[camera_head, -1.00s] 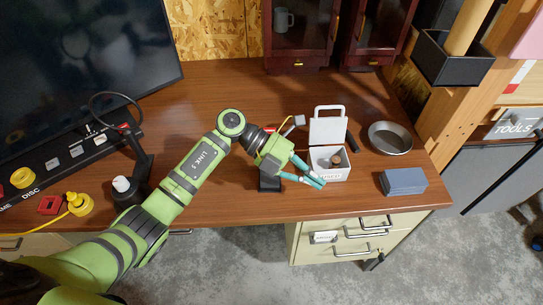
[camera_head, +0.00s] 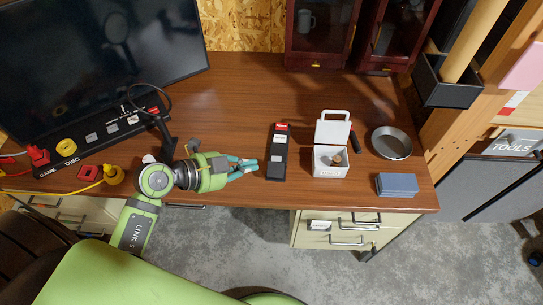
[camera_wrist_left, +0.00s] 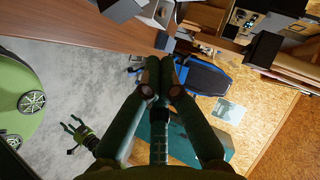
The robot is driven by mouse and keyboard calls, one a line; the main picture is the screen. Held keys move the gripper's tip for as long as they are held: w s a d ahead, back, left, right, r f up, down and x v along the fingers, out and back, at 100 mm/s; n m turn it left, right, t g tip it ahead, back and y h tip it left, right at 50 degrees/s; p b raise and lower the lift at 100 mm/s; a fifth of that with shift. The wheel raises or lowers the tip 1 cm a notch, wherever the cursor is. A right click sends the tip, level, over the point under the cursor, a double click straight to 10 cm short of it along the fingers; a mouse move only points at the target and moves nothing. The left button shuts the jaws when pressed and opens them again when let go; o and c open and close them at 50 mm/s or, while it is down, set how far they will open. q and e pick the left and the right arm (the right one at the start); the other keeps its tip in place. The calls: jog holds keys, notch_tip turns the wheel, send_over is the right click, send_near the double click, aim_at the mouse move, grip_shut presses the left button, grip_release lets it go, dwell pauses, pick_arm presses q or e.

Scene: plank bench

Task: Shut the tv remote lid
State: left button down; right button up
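A long dark remote-like object (camera_head: 277,152), with a red patch at its far end and pale patches along its top, lies on the desk, centre-right in the head view. I take it as the tv remote; whether its lid stands open is too small to tell. My left gripper (camera_head: 256,165) is just left of its near end, apart from it, pointing right. Its fingertips are together and empty, as the left wrist view (camera_wrist_left: 160,68) also shows. My right gripper (camera_wrist_left: 72,128) shows small and low in the left wrist view, fingers spread and empty.
Right of the remote stands a white box (camera_head: 331,171) with its lid (camera_head: 333,130) raised and a brown item inside. A metal bowl (camera_head: 391,142) and a blue-grey block (camera_head: 397,185) lie farther right. A monitor (camera_head: 95,60) stands at left. The desk behind the remote is clear.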

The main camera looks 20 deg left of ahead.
aim_at(271, 169)
pick_arm(q)
jog(key=x, duration=0.3)
jog(key=a+x, duration=0.1)
jog(key=x, duration=0.2)
jog(key=f+x, duration=0.1)
jog(key=x, duration=0.2)
jog(key=shift+w+a, duration=0.3)
jog(key=shift+w+a+f, duration=0.1)
jog(key=shift+w+f, duration=0.2)
jog(key=shift+w, duration=0.1)
